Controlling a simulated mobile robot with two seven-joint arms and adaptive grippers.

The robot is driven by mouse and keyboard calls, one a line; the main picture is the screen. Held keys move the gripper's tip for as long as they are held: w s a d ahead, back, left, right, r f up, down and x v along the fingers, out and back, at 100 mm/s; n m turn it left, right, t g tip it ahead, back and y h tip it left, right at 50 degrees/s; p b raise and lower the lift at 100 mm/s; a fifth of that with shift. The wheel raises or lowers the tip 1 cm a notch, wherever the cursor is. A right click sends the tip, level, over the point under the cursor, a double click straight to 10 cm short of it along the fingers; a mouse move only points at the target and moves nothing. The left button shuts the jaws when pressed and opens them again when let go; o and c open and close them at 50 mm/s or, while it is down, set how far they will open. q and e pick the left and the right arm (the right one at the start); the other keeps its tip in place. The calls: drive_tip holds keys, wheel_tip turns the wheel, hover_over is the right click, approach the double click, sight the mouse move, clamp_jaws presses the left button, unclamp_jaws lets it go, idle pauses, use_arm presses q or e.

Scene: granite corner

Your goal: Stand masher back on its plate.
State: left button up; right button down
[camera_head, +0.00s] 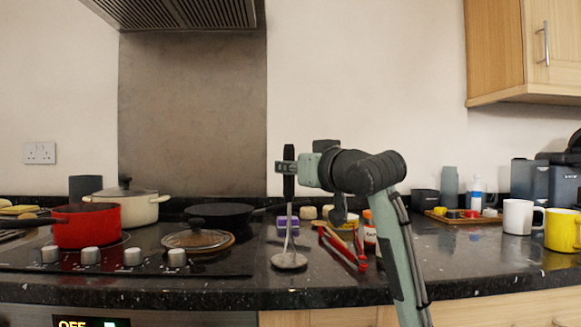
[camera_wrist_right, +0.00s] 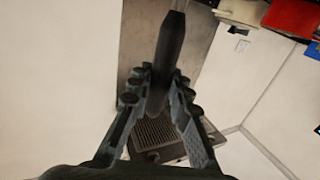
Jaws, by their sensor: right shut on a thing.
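The masher has a black handle and a thin metal shaft, and hangs upright in the head view with its round grey head (camera_head: 289,260) low, over the dark counter beside the hob. My right gripper (camera_head: 289,169) is shut on the black handle. The wrist view shows the handle (camera_wrist_right: 169,50) between the two fingers (camera_wrist_right: 160,88). I cannot tell whether the head touches the counter. I cannot make out a separate plate under or near it. My left gripper is not in view.
A white mug (camera_head: 518,217) and yellow mug (camera_head: 562,231) stand far right. The right-middle counter is clear.

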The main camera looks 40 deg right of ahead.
drive_tip(key=shift+f, duration=0.2)
drive_tip(key=c, duration=1.3)
unclamp_jaws()
drive_tip(key=shift+c, duration=0.2)
drive_tip(key=s+a, duration=0.1)
drive_tip(key=s, duration=1.1)
drive_tip(key=shift+a, duration=0.25)
